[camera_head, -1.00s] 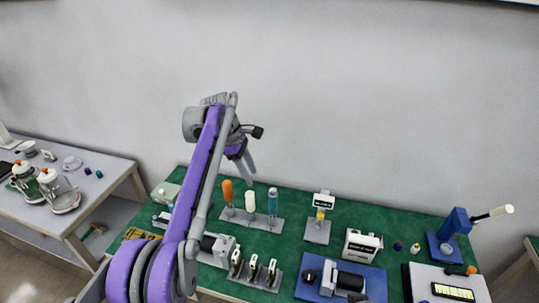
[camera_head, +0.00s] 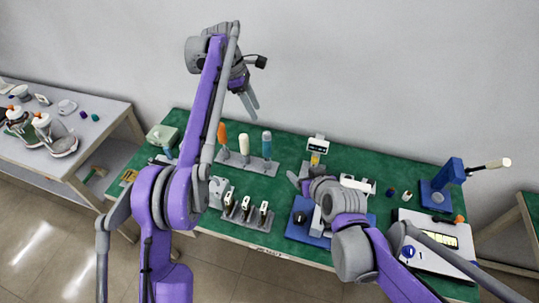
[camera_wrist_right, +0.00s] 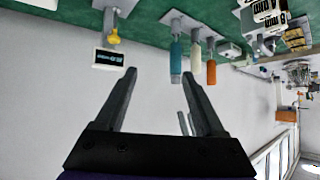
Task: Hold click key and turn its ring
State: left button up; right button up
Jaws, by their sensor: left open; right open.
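Three upright handled tools stand in a grey rack (camera_head: 260,167) on the green bench: orange (camera_head: 222,134), white (camera_head: 244,148) and teal (camera_head: 267,143). I cannot tell which, if any, is the click key, and no ring can be made out. The tools show inverted in the right wrist view, teal (camera_wrist_right: 175,64), white (camera_wrist_right: 196,64) and orange (camera_wrist_right: 211,72). My left gripper (camera_head: 250,102) is open and empty, raised in front of the wall. My right gripper (camera_wrist_right: 160,74) is open, with nothing between its fingers. In the head view, its arm hides part of the bench.
A stand with a small display (camera_head: 318,143) and yellow part (camera_head: 315,158) is right of the rack. A lower rack (camera_head: 250,222) holds several small black-and-white items. A blue press (camera_head: 438,190) stands at the right.

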aim_at(268, 151)
jog(key=w+a+f+t, duration=0.1)
jog(key=w+a+t, duration=0.1)
jog(key=w, duration=0.2)
jog(key=w+a+f+t+y, duration=0.1)
jog(key=w+a+f, duration=0.1)
jog(key=w, duration=0.3)
jog(key=w+a+f+t, duration=0.2)
jog(key=w+a, duration=0.2)
jog(key=shift+w+f+n+t+y, duration=0.2)
jog(key=shift+w+n+t+y, duration=0.1)
jog(key=shift+n, duration=0.1)
jog(key=f, duration=0.1)
jog(key=f+t, duration=0.1)
jog(key=a+f, duration=0.1)
jog(key=shift+w+f+m, duration=0.1)
jog(key=shift+w+m, duration=0.2)
jog(key=shift+w, duration=0.1)
jog(key=shift+f+t+h, duration=0.4)
jog(key=shift+f, duration=0.1)
jog(key=shift+x, duration=3.75)
grip_shut()
